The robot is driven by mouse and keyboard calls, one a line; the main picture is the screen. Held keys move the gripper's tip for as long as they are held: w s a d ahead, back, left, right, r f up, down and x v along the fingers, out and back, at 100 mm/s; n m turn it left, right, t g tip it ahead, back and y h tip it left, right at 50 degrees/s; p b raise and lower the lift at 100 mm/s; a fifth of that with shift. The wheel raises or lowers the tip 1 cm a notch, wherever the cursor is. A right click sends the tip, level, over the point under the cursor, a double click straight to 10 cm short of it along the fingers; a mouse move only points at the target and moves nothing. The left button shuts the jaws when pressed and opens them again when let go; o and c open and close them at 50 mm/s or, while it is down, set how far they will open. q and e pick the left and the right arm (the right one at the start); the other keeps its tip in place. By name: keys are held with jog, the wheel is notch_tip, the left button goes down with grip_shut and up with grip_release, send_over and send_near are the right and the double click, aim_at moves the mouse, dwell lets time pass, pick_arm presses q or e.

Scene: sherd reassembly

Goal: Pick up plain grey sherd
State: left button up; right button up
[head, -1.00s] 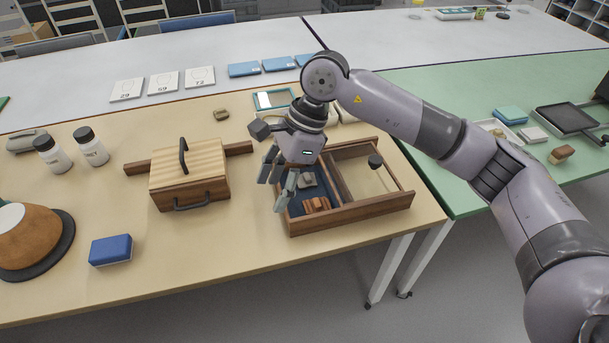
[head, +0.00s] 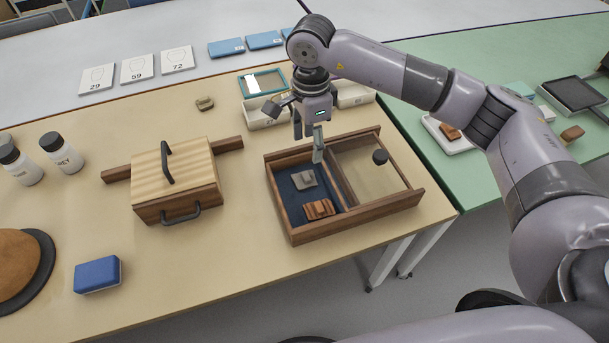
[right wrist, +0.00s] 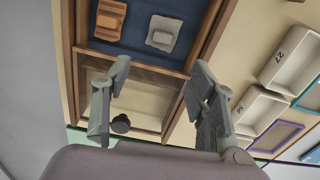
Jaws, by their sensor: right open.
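The plain grey sherd (head: 304,179) lies in the dark blue-lined left compartment of a wooden tray (head: 345,222). A reddish-brown sherd (head: 319,209) lies just in front of it, apart from it. My right gripper (head: 309,140) hangs open and empty above the tray's back edge, behind the grey sherd in the head view. In the right wrist view, the grey sherd (right wrist: 163,34) shows beyond the gap between the open fingers (right wrist: 160,72), and the brown sherd (right wrist: 110,20) shows to its left. My left gripper is not in view.
The tray's right compartment (head: 365,178) is beige with a black knob (head: 380,157). A lidded wooden box (head: 178,185) stands left of the tray, and a blue block (head: 97,275) lies at the front left. White bins (head: 262,115) stand behind the gripper. The tabletop between box and tray is clear.

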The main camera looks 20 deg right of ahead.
aim_at(305, 176)
notch_tip(305, 176, down, 4)
jog(key=shift+r, duration=0.15)
notch_tip(305, 176, down, 2)
jog(key=shift+f+p, duration=0.1)
jog(key=shift+p, duration=0.25)
jog(key=shift+a+f, duration=0.2)
jog(key=shift+f, duration=0.15)
jog(key=f, duration=0.1)
jog(key=a+f+p, duration=0.1)
jog(key=f, duration=0.1)
jog(key=shift+f, duration=0.3)
jog(key=shift+d+f, duration=0.1)
jog(key=shift+f, duration=0.3)
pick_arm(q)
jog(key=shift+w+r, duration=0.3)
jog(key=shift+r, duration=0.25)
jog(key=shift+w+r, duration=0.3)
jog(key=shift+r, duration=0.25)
pick_arm(e)
jog(key=shift+c, duration=0.6)
jog(key=c, duration=0.8)
jog(key=shift+c, duration=0.2)
